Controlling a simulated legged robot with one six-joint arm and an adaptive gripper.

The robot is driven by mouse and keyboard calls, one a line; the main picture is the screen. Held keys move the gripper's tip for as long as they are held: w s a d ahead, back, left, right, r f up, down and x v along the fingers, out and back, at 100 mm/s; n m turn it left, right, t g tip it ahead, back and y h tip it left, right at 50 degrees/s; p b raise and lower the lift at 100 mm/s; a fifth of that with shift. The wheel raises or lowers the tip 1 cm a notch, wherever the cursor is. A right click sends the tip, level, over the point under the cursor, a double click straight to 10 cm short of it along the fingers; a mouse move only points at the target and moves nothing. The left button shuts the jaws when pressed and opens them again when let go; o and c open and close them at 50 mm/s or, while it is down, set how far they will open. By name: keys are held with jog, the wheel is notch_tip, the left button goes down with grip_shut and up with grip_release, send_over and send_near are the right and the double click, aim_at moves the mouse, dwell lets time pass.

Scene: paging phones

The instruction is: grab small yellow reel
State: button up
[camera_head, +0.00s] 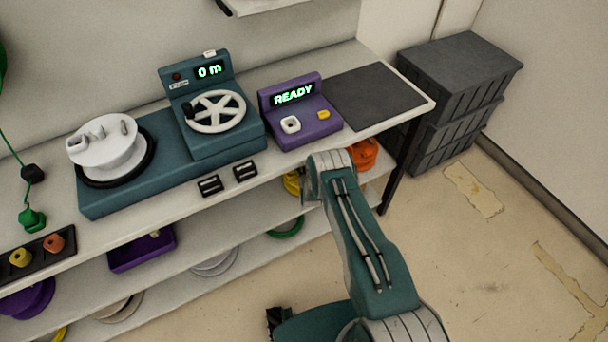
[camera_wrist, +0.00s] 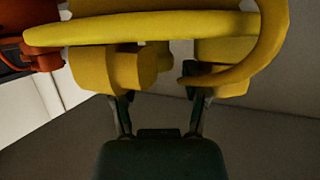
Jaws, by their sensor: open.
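A yellow reel (camera_head: 292,183) sits on the shelf under the bench's front edge, mostly hidden behind my arm in the head view. It fills the upper part of the wrist view (camera_wrist: 130,32), with a curved rim and chunky yellow parts below it. My gripper (camera_wrist: 157,92) is open, with its two fingers apart and their tips right at the reel's near side. The tips are partly hidden by the yellow parts, and I cannot tell whether they touch.
An orange reel (camera_head: 362,154) sits right of the yellow one, and also shows in the wrist view (camera_wrist: 32,48). The bench top overhangs the shelf. Dark crates (camera_head: 455,90) stand at the right; the floor in front is clear.

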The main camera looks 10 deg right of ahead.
jog(key=shift+x, duration=1.35)
grip_shut()
jog(key=shift+r, duration=0.15)
